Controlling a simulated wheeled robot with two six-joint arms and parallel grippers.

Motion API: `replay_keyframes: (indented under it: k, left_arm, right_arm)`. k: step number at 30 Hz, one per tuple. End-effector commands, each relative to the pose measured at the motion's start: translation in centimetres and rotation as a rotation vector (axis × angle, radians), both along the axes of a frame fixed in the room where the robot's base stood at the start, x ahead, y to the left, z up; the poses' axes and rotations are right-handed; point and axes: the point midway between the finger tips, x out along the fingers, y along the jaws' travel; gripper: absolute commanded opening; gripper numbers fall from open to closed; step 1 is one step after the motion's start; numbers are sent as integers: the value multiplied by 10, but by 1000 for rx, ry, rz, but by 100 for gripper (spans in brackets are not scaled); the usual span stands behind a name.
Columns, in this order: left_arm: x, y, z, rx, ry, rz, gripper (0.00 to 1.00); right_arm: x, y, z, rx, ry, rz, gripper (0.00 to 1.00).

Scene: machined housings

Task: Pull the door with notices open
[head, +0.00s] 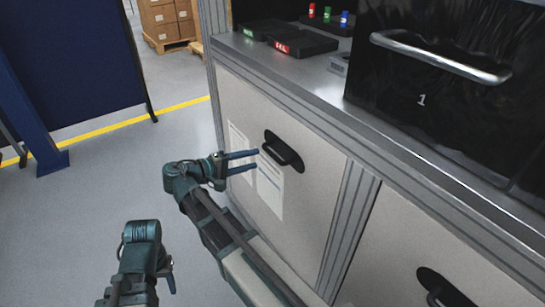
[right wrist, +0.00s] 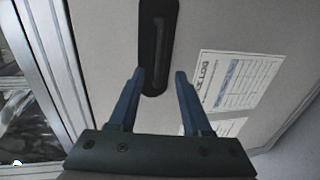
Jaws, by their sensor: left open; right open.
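The door with notices (head: 312,190) is a pale cabinet panel under the counter, and it looks shut. White printed notices (head: 268,185) are stuck on it, and they also show in the right wrist view (right wrist: 235,85). Its black recessed handle (head: 284,150) is near the top of the panel. My right gripper (head: 256,160) is open and empty just left of the handle in the head view. In the right wrist view its fingers (right wrist: 160,74) point at the lower end of the handle (right wrist: 158,40). My left gripper (head: 171,278) is open, low at the left, away from the door.
A second pale door (head: 400,245) with a black handle (head: 443,288) is at the lower right. On the counter (head: 250,47) are dark trays (head: 290,40) and a black box (head: 420,90) with a metal handle. The floor (head: 100,180) at left is clear.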

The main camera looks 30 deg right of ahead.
Motion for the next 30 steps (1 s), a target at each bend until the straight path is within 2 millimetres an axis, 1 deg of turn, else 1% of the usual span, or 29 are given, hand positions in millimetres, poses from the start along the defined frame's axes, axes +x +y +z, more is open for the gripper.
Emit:
replay_keyframes:
  k: [1,6,9,13,18,27,28,30]
  left_arm:
    - [0,0,-5,1,0,0,50]
    - [0,0,-11,2,-1,-1,50]
    - [0,0,-14,2,-1,-1,50]
    - [0,1,-16,3,-1,-1,50]
    - [0,1,-18,3,-1,-1,50]
    - [0,1,-17,3,-1,-1,50]
    - [0,1,-17,3,-1,-1,50]
    - [0,1,-17,3,-1,-1,50]
  right_arm:
    - [-1,-13,-5,0,0,-5,49]
    - [2,-44,-11,0,-1,-4,49]
    - [4,-59,-14,0,0,-3,49]
    - [5,-73,-16,0,-1,-2,49]
    - [6,-81,-18,0,0,0,49]
    - [6,-83,-18,1,0,1,49]
    - [6,-83,-18,1,0,1,45]
    - [6,-83,-18,1,-1,1,33]
